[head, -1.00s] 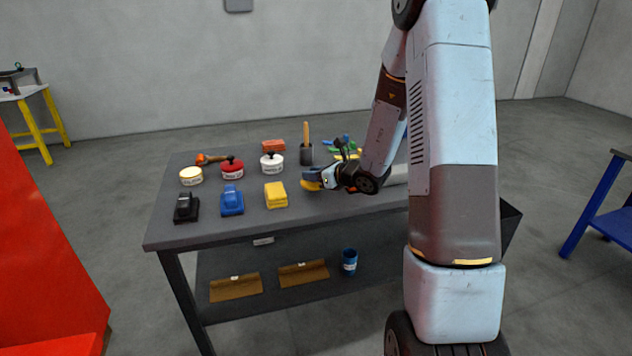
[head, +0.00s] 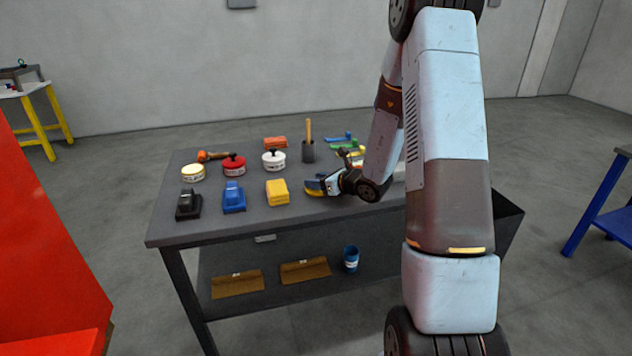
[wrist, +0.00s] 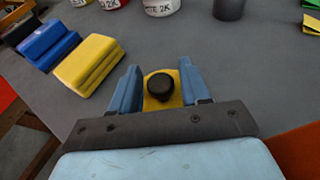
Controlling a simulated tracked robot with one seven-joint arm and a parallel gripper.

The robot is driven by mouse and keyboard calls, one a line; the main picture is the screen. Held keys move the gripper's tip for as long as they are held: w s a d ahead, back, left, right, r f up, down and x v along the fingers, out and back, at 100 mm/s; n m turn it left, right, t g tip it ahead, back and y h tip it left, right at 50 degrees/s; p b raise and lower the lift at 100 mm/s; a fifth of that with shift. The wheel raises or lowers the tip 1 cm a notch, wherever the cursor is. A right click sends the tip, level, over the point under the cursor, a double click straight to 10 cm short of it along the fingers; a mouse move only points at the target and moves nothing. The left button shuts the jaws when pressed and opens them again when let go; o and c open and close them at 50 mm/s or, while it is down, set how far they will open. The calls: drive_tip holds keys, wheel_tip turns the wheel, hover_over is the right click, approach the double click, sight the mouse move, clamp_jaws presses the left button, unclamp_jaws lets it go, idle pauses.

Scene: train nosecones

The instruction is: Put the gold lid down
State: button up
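The gold lid (wrist: 151,103) with its round black knob (wrist: 161,85) is below my gripper. In the head view the gold lid (head: 314,191) is at the worktable's surface, right of the yellow block. My gripper (wrist: 162,72) has its blue fingers on either side of the knob. A strip of gold shows between the knob and each finger, so the fingers look open around it. The fingers cover the lid's sides. The worktable (head: 250,218) is grey. Exact contact under the lid is hidden.
A yellow block (head: 277,192), blue (head: 233,199) and black (head: 188,205) sanding tools stand to the left. Behind are a cream tin (head: 192,174), red tin (head: 234,167), white tin (head: 273,162) and a dark cup (head: 308,151). The front strip of tabletop is clear.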

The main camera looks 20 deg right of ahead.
drive_tip(key=shift+o, duration=0.6)
